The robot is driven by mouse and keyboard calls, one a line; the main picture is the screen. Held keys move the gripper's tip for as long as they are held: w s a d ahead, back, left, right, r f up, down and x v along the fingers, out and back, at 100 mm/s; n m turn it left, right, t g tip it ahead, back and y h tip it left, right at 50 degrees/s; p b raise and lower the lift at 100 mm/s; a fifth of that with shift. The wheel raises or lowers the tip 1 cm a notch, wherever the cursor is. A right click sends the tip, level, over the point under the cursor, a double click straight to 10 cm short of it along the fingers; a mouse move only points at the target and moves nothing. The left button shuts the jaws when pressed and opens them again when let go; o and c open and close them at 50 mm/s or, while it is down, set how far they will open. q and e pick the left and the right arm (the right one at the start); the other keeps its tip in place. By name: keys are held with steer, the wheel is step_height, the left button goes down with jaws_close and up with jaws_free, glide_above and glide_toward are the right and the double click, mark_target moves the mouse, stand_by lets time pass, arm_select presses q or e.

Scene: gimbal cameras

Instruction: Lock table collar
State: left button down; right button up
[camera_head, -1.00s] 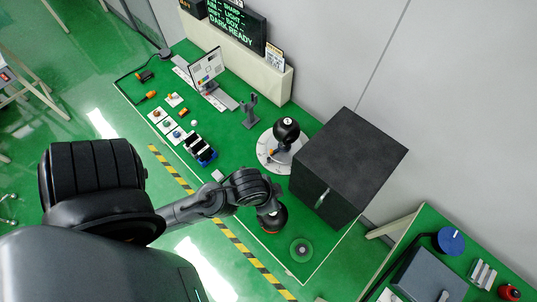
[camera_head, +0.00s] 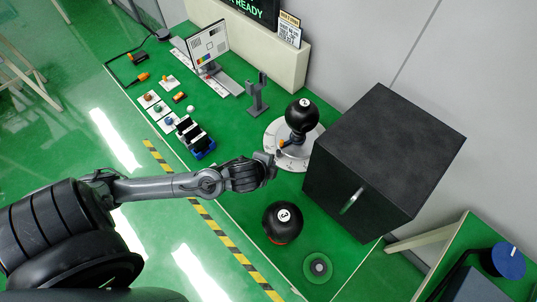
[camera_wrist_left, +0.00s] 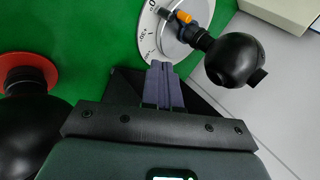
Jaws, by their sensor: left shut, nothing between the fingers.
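A small orange-tipped lever (camera_head: 282,143) sits at the dial's left side. In the left wrist view the dial (camera_wrist_left: 149,28), the orange tip (camera_wrist_left: 183,16) and the black ball (camera_wrist_left: 234,58) show beyond the fingers. My left gripper (camera_head: 272,164) is just in front of the dial, apart from the lever. Its purple-grey fingers (camera_wrist_left: 162,72) are shut and empty. My right gripper is not in view.
A second black ball marked 3 (camera_head: 283,221) on a red base stands close in front of my left gripper. A large black box (camera_head: 385,155) stands right of the dial. A grey forked stand (camera_head: 257,95) is behind left, and a blue rack (camera_head: 196,140) left.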

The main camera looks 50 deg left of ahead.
mark_target(281, 145)
arm_select(q)
steer(key=w+a+f+t+y+b, duration=0.1)
steer(key=w+a+f+b, duration=0.3)
steer(key=b, duration=0.3)
steer(key=shift+a+m, duration=0.3)
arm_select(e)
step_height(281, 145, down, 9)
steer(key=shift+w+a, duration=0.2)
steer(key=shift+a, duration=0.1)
arm_select(q)
steer(key=shift+w+f, duration=0.1)
steer(key=shift+f, duration=0.05)
steer(key=b+x, duration=0.1)
steer(key=x, duration=0.8)
steer(key=shift+w+a+f, duration=0.15)
steer(key=shift+w+a, duration=0.1)
steer(key=shift+w, duration=0.05)
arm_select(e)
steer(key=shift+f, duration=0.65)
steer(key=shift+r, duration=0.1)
